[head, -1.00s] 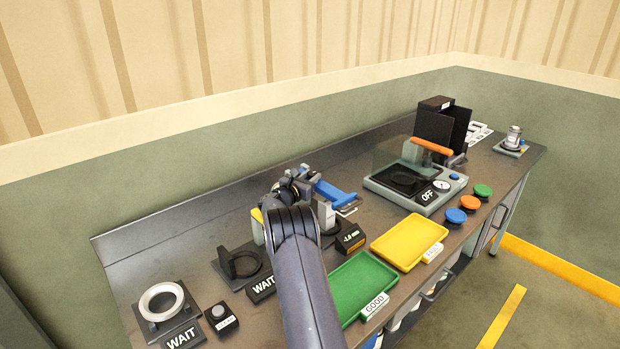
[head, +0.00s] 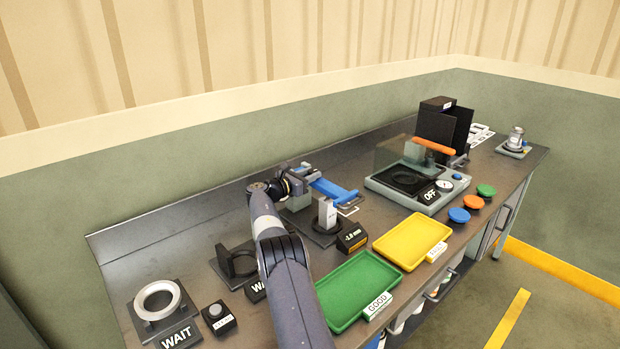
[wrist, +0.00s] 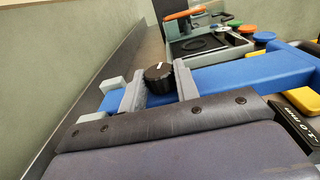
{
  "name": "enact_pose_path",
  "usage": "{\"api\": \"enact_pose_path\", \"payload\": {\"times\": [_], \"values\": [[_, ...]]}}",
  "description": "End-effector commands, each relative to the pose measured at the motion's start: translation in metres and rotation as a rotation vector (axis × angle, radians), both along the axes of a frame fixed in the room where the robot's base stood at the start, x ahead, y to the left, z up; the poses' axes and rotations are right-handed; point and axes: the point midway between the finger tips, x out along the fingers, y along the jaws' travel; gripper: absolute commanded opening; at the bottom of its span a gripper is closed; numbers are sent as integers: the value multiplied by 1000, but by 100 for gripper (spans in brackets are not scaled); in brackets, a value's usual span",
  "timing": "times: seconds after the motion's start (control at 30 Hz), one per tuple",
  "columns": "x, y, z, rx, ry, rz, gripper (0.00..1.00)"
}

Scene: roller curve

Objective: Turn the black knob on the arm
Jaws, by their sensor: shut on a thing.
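The black knob (wrist: 158,77) with a white mark on its top shows in the wrist view. It sits on a blue arm (wrist: 230,74), which also shows in the head view (head: 335,191). My gripper (wrist: 158,86) has one grey finger on each side of the knob and is shut on it. In the head view my gripper (head: 300,180) reaches over the left end of the blue arm and hides the knob.
A gauge stand (head: 327,215) with a small display box (head: 352,238) stands in front of the blue arm. A green tray (head: 358,290) and a yellow tray (head: 412,241) lie nearer the front edge. A lidded grey machine marked OFF (head: 415,187) stands to the right.

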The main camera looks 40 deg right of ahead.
Motion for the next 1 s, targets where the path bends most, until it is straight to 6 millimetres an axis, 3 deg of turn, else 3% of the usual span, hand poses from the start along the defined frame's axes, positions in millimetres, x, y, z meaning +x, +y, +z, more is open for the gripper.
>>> {"api": "enact_pose_path", "payload": {"times": [0.27, 0.3, 0.53, 1.0], "values": [[0, 0, 3, -2, -4, 0, 7], [0, 0, 3, -2, -4, 0, 31], [0, 0, 1, 0, -2, 0, 50], [0, 11, -1, 2, -1, 0, 52]]}}
